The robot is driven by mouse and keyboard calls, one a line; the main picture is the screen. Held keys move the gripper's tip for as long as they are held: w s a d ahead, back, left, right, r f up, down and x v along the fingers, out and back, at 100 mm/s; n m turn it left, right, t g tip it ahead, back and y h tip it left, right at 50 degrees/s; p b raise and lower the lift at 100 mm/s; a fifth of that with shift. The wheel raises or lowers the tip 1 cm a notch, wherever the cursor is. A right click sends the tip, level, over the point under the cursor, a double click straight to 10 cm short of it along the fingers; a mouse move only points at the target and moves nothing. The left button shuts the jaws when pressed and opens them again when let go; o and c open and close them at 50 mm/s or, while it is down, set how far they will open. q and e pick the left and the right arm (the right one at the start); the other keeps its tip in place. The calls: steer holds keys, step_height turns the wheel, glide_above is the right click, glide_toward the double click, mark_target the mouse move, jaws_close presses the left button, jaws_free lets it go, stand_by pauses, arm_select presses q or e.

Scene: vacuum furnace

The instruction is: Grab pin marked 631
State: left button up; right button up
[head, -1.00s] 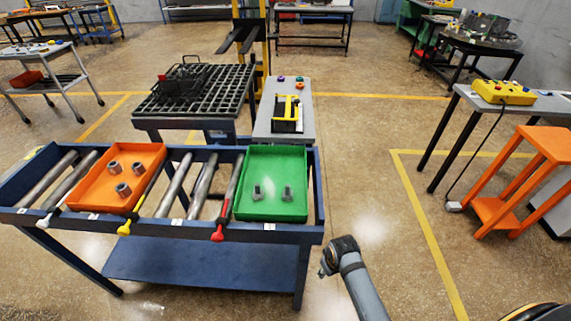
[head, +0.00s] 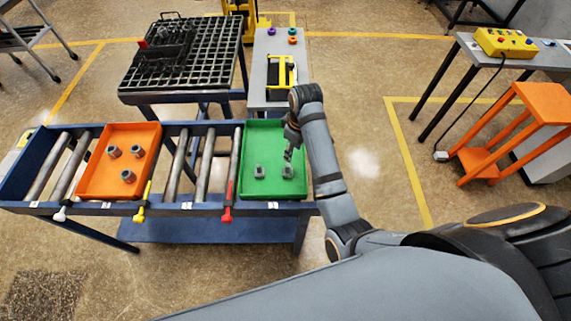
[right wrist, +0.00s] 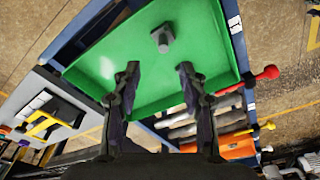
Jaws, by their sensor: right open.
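Two grey pins stand in the green tray (head: 258,138): a left one (head: 259,171) and a right one (head: 287,172). No number is legible on either. My right gripper (head: 289,155) is over the green tray, just behind and above the right pin. In the right wrist view the right gripper (right wrist: 159,74) has its two fingers spread with nothing between them. One pin (right wrist: 163,39) shows there beyond the fingertips, apart from them; I cannot tell which of the two it is. My left gripper is not in view.
An orange tray (head: 146,136) with three grey hollow parts (head: 127,176) sits to the left on the blue roller table (head: 107,209). Red (head: 227,213) and yellow (head: 139,215) handles stick out at the table's front. A grey side table (head: 262,48) and a black grate (head: 140,75) stand behind.

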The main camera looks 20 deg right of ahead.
steer(key=p, duration=0.1)
glide_above(288, 165)
steer(key=d, duration=0.1)
step_height(288, 165, down, 4)
steer(key=shift+s+f, duration=0.25)
steer(key=shift+f, duration=0.35)
steer(key=shift+f+p, duration=0.15)
steer(key=shift+p, duration=0.15)
steer(key=f+p, duration=0.1)
steer(key=f, duration=0.1)
steer(key=a+f, duration=0.1)
steer(key=shift+w+f+p, duration=0.15)
steer(key=shift+f+p, duration=0.2)
steer(key=shift+w+f, duration=0.1)
steer(key=shift+f, duration=0.5)
steer(key=shift+r, duration=0.1)
jaws_close()
